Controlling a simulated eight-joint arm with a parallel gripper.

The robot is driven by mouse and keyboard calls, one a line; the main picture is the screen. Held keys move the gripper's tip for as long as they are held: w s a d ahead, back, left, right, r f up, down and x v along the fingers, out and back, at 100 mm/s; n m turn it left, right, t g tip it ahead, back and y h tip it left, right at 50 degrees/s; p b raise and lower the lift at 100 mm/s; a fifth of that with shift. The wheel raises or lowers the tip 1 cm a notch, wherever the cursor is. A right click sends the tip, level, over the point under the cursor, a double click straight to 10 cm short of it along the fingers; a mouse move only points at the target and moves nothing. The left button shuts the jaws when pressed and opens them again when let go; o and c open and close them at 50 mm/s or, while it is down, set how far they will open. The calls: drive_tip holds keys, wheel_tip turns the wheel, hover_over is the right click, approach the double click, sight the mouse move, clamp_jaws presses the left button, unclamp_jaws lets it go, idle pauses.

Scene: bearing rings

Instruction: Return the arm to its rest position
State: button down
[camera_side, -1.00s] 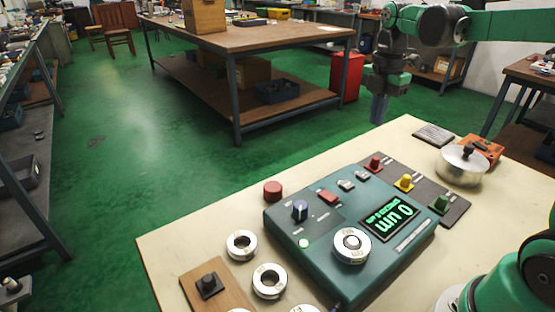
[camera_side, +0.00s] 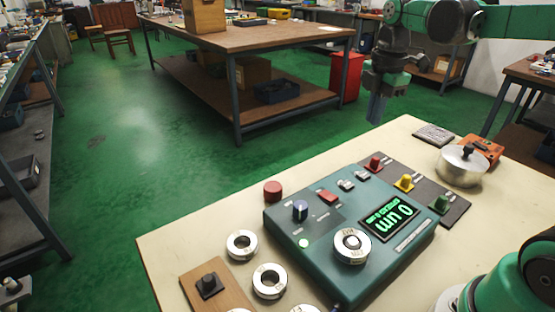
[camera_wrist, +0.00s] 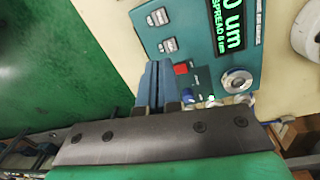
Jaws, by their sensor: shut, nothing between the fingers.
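My gripper (camera_side: 375,108) hangs above the far edge of the work table in the side view, shut and empty, clear of everything on the table. In the wrist view its closed fingers (camera_wrist: 154,84) point toward the teal gauge box. The teal gauge box (camera_side: 290,240) stands on the table with a lit screen (camera_side: 390,217) reading 0 um. A bearing ring (camera_side: 352,247) sits on the box; it also shows in the wrist view (camera_wrist: 237,81). More rings (camera_side: 242,245) lie on the table in front of the box.
A dark strip with red, yellow and green knobs (camera_side: 404,182) lies behind the box. A metal lidded dish (camera_side: 462,167) and an orange block (camera_side: 481,148) stand at the right. A red button (camera_side: 273,191) and a wooden board (camera_side: 222,287) are at the left. The air around my gripper is free.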

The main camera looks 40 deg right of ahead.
drive_tip(key=s+a+f+m+t, duration=0.2)
drive_tip(key=a+m, duration=0.3)
drive_tip(key=m, duration=0.3)
drive_tip(key=s+a+f+m+t, duration=0.2)
drive_tip(key=s+a+m+t, duration=0.1)
drive_tip(key=m, duration=0.4)
drive_tip(key=shift+s+a+m+t, duration=0.15)
drive_tip(key=shift+a+m+t, duration=0.25)
drive_tip(key=shift+a+t, duration=0.55)
